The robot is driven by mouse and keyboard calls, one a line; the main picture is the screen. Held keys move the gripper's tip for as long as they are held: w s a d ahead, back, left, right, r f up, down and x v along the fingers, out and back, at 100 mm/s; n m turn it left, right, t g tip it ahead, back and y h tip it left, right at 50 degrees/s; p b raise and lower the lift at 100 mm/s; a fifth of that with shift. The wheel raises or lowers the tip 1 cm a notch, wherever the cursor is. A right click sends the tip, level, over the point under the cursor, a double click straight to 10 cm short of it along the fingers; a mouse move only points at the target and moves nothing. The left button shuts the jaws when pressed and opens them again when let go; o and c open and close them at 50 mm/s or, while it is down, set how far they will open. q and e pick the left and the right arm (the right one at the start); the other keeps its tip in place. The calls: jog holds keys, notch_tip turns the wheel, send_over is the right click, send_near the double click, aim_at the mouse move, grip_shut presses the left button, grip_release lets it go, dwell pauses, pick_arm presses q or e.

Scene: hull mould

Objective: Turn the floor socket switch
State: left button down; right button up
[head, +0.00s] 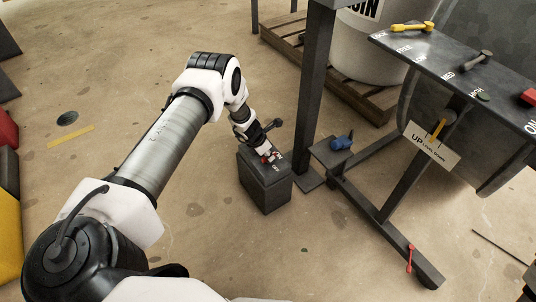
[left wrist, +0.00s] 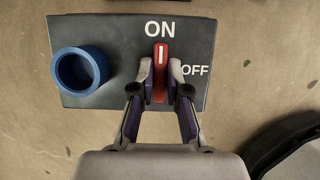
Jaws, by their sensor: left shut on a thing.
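The floor socket box (head: 265,190) is a dark grey block standing on the floor in the head view. In the left wrist view its top plate (left wrist: 118,32) carries white ON and OFF marks and a round blue socket (left wrist: 81,70) on the left. The red switch (left wrist: 162,54) has a white line and points up towards ON; OFF is to its right. My left gripper (left wrist: 160,75) is shut on the switch, one finger on each side. In the head view the gripper (head: 263,152) reaches down to the box top and partly hides the switch. My right gripper is out of view.
A dark post (head: 316,85) stands right behind the box. A steel stand with a lever panel (head: 450,65) is at the right, with a blue plug-like part (head: 341,142) on its base. A white drum (head: 372,45) sits on a pallet. Floor left of the box is mostly clear.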

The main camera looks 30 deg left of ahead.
pick_arm(q)
jog(key=shift+f+m, duration=0.1)
jog(key=shift+m, duration=0.3)
jog(key=m+g+h+b, duration=0.1)
jog(key=m+b, duration=0.1)
jog(key=m, duration=0.1)
jog(key=shift+a+f+m+b, duration=0.1)
jog(key=shift+m+b, duration=0.2)
jog(key=shift+b, duration=0.05)
jog(key=m+g+h+b, duration=0.1)
jog(key=m+b, duration=0.2)
jog(key=m, duration=0.1)
jog(key=shift+w+f+b, duration=0.1)
jog(key=shift+b, duration=0.2)
jog(key=m+g+b, duration=0.1)
jog(key=m+b, duration=0.1)
jog(key=m, duration=0.1)
jog(key=m+g+b, duration=0.1)
jog(key=m+b, duration=0.1)
jog(key=b, duration=0.1)
jog(key=shift+w+m+h, duration=0.1)
jog(key=shift+m+h, duration=0.2)
jog(key=shift+m, duration=0.1)
jog(key=shift+r+m+g+b, duration=0.2)
jog(key=shift+m+g+b, duration=0.8)
jog(key=shift+m+b, duration=0.75)
jog(key=shift+m, duration=0.25)
jog(key=c, duration=1.2)
grip_release()
jog(key=shift+o, duration=0.2)
